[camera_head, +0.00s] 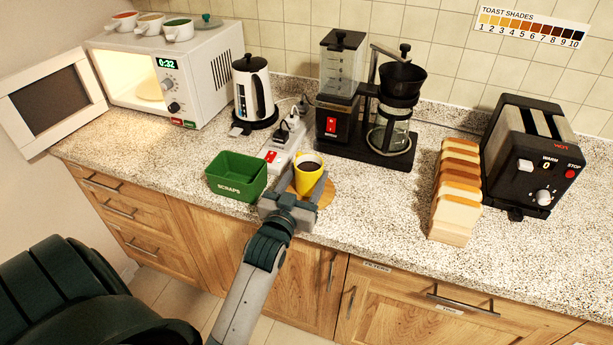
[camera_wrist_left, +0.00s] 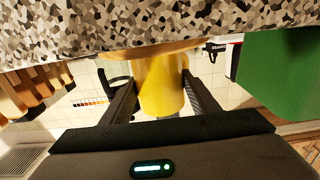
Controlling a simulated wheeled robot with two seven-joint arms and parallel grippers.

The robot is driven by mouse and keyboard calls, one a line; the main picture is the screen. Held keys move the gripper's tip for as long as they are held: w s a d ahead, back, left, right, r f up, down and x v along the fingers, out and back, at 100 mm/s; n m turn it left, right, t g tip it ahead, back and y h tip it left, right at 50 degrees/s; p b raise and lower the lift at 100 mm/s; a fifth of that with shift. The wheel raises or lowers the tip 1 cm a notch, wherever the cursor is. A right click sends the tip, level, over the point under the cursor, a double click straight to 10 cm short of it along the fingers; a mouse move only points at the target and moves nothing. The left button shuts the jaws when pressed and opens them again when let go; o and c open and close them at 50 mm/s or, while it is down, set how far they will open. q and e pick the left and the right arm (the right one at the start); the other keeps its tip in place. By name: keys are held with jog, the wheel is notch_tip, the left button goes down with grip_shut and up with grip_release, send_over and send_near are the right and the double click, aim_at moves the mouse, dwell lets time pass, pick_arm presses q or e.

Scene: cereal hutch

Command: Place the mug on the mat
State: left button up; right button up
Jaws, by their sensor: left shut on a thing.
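My left gripper (camera_head: 303,183) is shut on the mug, one finger on each side, reaching in from the front. In the left wrist view, which is upside down, the mug (camera_wrist_left: 160,85) sits between the fingers (camera_wrist_left: 158,92). Its base meets the mat's edge (camera_wrist_left: 150,52) there; whether its weight rests on the mat I cannot tell. The gripper and mug hide part of the mat. My right gripper is not in view.
A green scraps bin (camera_head: 237,177) stands close left of the mug. A power strip (camera_head: 283,150) and kettle (camera_head: 253,92) are behind. The coffee maker (camera_head: 340,125) stands behind right. Bread slices (camera_head: 457,190) and a toaster (camera_head: 530,155) are farther right. Counter between mat and bread is clear.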

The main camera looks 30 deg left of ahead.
pick_arm(q)
jog(key=o, duration=1.4)
jog(key=shift+r, duration=0.1)
jog(key=shift+s+d, duration=0.1)
jog(key=shift+s, duration=0.45)
jog(key=b+v, duration=0.2)
jog(key=v, duration=0.7)
jog(key=shift+s+d, duration=0.1)
jog(key=shift+s, duration=0.05)
jog(key=shift+b+v, duration=0.4)
jog(key=shift+v, duration=0.4)
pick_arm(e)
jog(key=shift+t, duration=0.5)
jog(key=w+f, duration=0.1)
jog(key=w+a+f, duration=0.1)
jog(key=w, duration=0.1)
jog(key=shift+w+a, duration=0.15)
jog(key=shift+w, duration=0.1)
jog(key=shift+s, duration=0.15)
